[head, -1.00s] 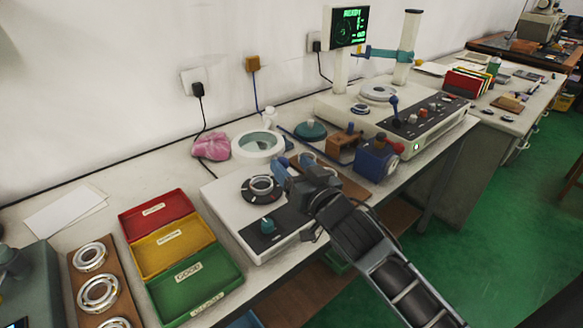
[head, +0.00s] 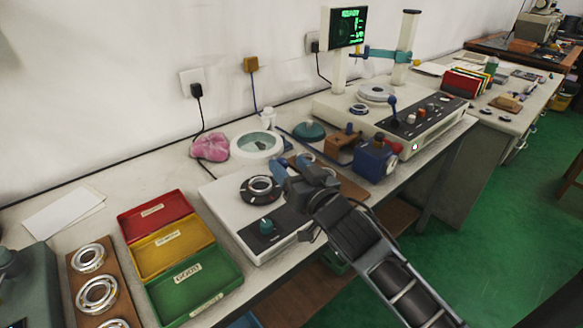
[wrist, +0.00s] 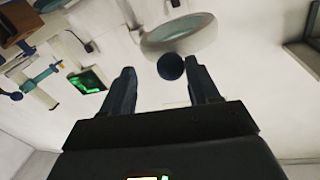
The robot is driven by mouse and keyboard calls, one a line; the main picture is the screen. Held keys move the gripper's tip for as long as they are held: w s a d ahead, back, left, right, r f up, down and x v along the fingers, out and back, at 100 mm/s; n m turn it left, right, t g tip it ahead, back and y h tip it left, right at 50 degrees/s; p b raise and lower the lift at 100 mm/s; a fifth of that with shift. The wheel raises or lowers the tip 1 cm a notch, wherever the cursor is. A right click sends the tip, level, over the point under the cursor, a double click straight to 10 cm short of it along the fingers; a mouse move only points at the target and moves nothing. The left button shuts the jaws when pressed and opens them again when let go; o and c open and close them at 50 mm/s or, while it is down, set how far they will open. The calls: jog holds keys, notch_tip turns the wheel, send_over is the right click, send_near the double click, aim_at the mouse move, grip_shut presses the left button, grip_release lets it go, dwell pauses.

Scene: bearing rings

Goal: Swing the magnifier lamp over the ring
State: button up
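The magnifier lamp (head: 238,146) is a white round head with a pale green lens, behind the white ring station in the head view. In the wrist view its head (wrist: 158,43) is just beyond my fingertips. A dark blue ball knob (wrist: 171,66) shows between the fingertips, closer to the right finger; I cannot tell whether it touches. The metal ring (head: 261,183) sits on a black round stage (head: 247,195) on the white station, left of my gripper. My gripper (head: 291,160) is open, with a wide gap between its fingers (wrist: 160,68). The lamp head is not over the ring.
Red, yellow and green trays (head: 205,285) and a board of rings (head: 73,262) lie at the left. A pink cloth (head: 210,147) is beside the lamp. A wooden block (head: 342,148) and a blue device (head: 372,162) stand close on my gripper's right.

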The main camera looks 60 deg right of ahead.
jog(key=b+v, duration=0.2)
jog(key=v, duration=0.5)
jog(key=shift+s+a, duration=0.2)
jog(key=shift+s, duration=0.1)
dwell(1.4)
